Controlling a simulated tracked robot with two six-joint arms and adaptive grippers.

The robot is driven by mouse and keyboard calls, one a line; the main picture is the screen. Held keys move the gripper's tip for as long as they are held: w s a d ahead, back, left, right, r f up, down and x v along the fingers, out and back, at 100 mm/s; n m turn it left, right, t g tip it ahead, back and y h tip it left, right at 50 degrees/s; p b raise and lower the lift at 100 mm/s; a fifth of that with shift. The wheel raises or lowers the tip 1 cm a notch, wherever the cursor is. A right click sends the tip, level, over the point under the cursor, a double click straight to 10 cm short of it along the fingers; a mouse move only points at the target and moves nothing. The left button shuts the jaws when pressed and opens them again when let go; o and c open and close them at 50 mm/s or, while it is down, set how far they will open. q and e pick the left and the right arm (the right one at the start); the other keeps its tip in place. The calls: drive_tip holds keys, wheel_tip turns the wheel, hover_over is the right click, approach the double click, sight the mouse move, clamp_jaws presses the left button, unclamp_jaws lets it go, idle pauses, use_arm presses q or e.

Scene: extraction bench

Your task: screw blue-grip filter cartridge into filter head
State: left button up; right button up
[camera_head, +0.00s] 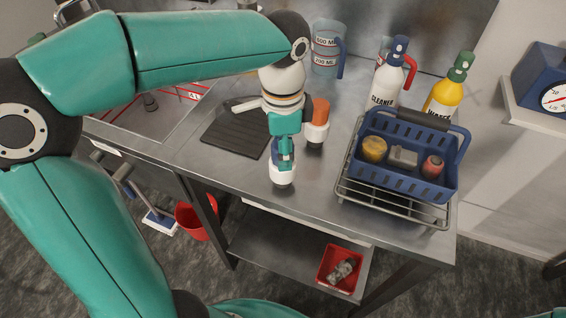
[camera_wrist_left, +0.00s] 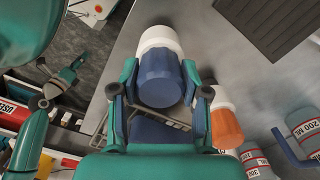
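The filter cartridge (camera_head: 283,176) has a white body and a blue grip; the blue grip shows large in the left wrist view (camera_wrist_left: 160,79). My left gripper (camera_head: 284,150) points down over the bench, with its fingers on both sides of the blue grip and shut on it. I cannot tell whether the cartridge's white end touches the bench. A second cartridge with an orange grip (camera_head: 320,110) stands just right of it, and it also shows in the left wrist view (camera_wrist_left: 226,128). I cannot make out the filter head. My right gripper is not in view.
A blue basket (camera_head: 410,185) with small containers sits on a wire rack at right. A cleaner bottle (camera_head: 386,82), a yellow bottle (camera_head: 446,97) and a measuring jug (camera_head: 326,50) stand at the back. A dark ribbed mat (camera_head: 235,138) lies left. The bench front is clear.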

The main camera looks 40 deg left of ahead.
use_arm(q)
drive_tip(key=c, duration=0.5)
drive_tip(key=shift+r+p, duration=2.35)
drive_tip(key=shift+r, duration=0.25)
drive_tip(key=shift+c, duration=0.2)
drive_tip(key=shift+f, duration=0.1)
